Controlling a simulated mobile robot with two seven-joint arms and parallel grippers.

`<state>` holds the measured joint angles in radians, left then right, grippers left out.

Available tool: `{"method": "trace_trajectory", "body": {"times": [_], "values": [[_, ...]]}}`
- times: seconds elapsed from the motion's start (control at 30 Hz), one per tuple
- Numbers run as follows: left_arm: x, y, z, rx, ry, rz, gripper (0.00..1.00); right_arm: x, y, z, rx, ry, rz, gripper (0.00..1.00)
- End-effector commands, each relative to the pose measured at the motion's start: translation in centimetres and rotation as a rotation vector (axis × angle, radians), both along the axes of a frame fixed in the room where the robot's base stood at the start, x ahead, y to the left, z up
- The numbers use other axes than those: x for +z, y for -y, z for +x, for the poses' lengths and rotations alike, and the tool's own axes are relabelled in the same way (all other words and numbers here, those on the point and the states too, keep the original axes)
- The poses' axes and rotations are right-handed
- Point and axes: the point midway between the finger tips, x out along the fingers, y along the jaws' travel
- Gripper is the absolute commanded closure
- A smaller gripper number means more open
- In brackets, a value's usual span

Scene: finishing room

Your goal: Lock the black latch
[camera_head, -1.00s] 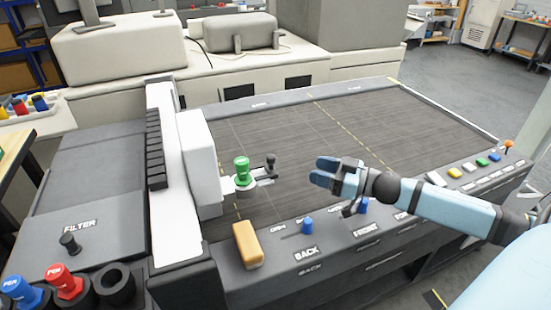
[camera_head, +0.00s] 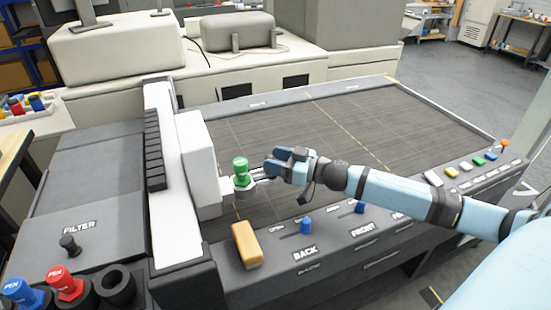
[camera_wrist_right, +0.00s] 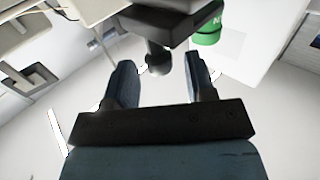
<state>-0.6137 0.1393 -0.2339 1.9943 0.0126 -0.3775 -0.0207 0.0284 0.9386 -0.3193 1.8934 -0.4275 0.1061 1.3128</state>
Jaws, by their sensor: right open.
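My right gripper (camera_head: 274,165) is open, just right of the green pen (camera_head: 241,172) in its holder on the white carriage (camera_head: 203,165). The gripper hides most of the black latch in the head view. In the right wrist view, the black latch (camera_wrist_right: 158,57) shows as a dark round-ended knob under a dark block. It sits in the gap between the two open fingers of the right gripper (camera_wrist_right: 160,67), with no clear contact on either side. The green pen also shows there at the top (camera_wrist_right: 207,32). My left gripper is in neither view.
The flat dark plotter bed (camera_head: 370,125) is clear to the right. A tan block (camera_head: 246,245) and blue sliders (camera_head: 306,225) line the front panel (camera_head: 283,262). Red (camera_head: 65,283) and blue pens (camera_head: 22,292) stand at the lower left beside an empty black holder (camera_head: 116,286).

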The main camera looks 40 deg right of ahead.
Motion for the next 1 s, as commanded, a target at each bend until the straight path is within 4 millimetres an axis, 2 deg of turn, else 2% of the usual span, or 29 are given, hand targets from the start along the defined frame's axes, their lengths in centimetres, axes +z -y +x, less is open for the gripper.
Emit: {"method": "trace_trajectory", "body": {"times": [0.3, 0.37, 0.53, 0.67, 0.9, 1.0], "values": [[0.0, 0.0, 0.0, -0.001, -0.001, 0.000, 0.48, 0.0, -0.1, 0.2, 0.000, 0.000, 0.000, 0.50], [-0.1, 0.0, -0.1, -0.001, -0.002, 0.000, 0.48, 0.0, -0.1, 0.2, 0.000, 0.000, 0.000, 0.61], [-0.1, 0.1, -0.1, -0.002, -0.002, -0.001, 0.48, 0.0, -0.1, 0.2, 0.000, 0.000, 0.000, 1.00], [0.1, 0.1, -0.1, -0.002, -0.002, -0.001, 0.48, 0.1, -0.2, 0.2, 0.000, 0.001, 0.001, 1.00], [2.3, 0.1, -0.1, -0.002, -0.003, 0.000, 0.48, 0.4, -3.5, 1.0, 0.001, 0.000, 0.004, 1.00], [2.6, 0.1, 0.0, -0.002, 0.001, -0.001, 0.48, 0.2, -4.1, 1.1, 0.000, 0.000, 0.002, 1.00]]}}
